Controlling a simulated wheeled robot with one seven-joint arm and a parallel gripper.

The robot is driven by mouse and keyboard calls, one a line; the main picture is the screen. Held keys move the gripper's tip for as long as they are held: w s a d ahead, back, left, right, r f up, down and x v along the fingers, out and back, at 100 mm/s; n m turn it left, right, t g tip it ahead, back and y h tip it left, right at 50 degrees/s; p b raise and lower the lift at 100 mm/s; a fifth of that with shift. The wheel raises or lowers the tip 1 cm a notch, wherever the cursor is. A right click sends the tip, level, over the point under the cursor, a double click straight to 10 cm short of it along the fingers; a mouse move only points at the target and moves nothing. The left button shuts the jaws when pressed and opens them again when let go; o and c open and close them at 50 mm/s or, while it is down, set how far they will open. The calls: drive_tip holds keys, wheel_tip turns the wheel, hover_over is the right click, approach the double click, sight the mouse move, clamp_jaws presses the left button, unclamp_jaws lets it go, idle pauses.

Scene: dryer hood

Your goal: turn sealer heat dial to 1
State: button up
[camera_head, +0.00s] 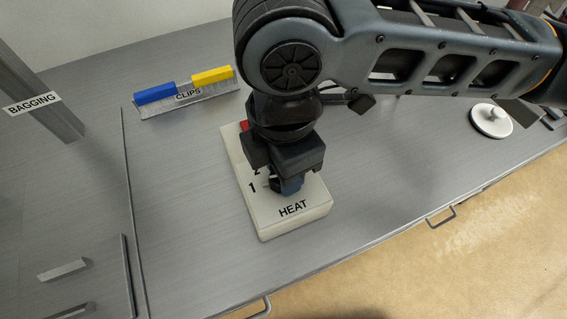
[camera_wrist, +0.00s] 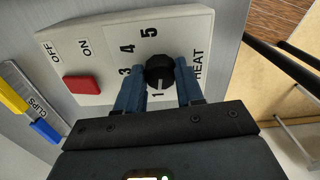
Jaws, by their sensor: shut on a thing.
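The sealer box (camera_head: 262,215) is a cream panel marked HEAT on the grey counter. In the wrist view its heat dial (camera_wrist: 158,72) is a round black knob with numbers around it. The dial's pale pointer line faces the 1. The 3, 4 and 5 show, while the 2 is hidden behind a finger. My gripper (camera_head: 287,184) is over the box, pointing down, and hides most of the dial in the head view. In the wrist view my gripper (camera_wrist: 160,80) is shut on the dial, one blue finger on each side.
A red button (camera_wrist: 82,85) beside OFF and ON sits at the box's other end. A CLIPS rack (camera_head: 187,102) with blue and yellow clips stands behind left. A BAGGING post (camera_head: 40,100) is at the far left. A white round object (camera_head: 491,121) lies right.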

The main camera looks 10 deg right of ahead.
idle(0.4)
drive_tip(key=o, duration=1)
drive_tip(key=shift+o, duration=0.2)
wheel_tip(320, 180, up, 8)
drive_tip(key=shift+f, duration=0.1)
